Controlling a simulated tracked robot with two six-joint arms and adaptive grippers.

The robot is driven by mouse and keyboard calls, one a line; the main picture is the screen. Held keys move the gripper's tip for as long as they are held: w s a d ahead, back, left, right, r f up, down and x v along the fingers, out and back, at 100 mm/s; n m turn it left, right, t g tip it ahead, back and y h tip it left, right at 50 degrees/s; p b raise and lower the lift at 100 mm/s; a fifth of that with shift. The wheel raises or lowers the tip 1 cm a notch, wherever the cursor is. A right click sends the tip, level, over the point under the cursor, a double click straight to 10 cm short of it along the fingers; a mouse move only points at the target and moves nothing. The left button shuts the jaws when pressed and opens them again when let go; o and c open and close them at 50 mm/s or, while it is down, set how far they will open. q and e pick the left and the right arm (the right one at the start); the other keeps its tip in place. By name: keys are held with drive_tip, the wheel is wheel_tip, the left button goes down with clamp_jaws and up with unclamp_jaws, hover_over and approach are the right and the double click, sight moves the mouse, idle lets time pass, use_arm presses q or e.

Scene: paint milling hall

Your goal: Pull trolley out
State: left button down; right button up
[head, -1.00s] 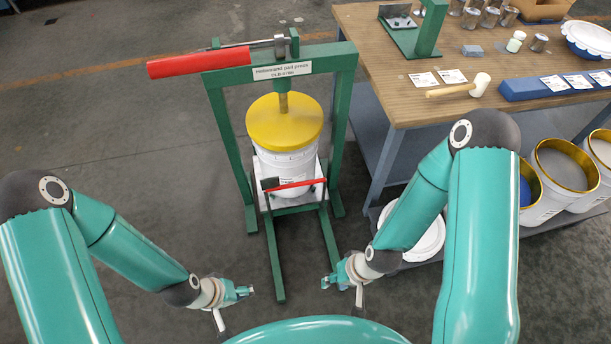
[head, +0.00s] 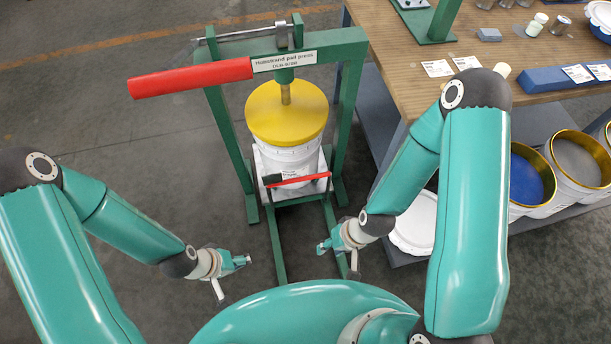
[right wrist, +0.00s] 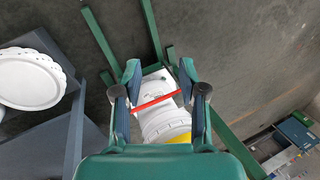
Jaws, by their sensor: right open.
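The trolley (head: 308,188) is a low white platform inside the green pail press, with a red handle bar (head: 301,180) on dark uprights at its front. A white pail (head: 290,158) with a yellow lid (head: 286,112) stands on it under the press screw. My right gripper (head: 322,247) is open and empty, in front of and below the handle in the picture. In the right wrist view the red handle (right wrist: 157,102) shows between the fingers, farther off and apart from them. My left gripper (head: 246,261) is left of the press's base rails, apart from the handle; its jaws are too small to judge.
The green press frame (head: 353,110) has a long red lever (head: 190,77) reaching left. Its base rails (head: 276,250) run toward me between my grippers. A workbench (head: 410,50) with open pails (head: 525,178) on its lower shelf stands right. The floor at left is clear.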

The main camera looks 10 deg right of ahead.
drive_tip(key=shift+o, duration=0.3)
drive_tip(key=shift+o, duration=0.2)
drive_tip(key=shift+f, duration=0.15)
drive_tip(key=m+t+y+b, duration=0.4)
drive_tip(key=m+t+b, duration=1)
drive_tip(key=b, duration=3.2)
approach(306, 178)
drive_tip(key=w+a+n+t+b, duration=0.1)
drive_tip(key=w, duration=0.2)
drive_tip(key=w+a+f+n+t+b, duration=0.1)
drive_tip(key=w+a, duration=0.1)
drive_tip(key=w, duration=0.1)
drive_tip(key=w+a+f+n+t+b, duration=0.1)
drive_tip(key=w, duration=0.2)
drive_tip(key=shift+w+a+f+t, duration=0.1)
drive_tip(key=shift+a+f+t, duration=0.05)
drive_tip(key=shift+a+t, duration=0.25)
clamp_jaws()
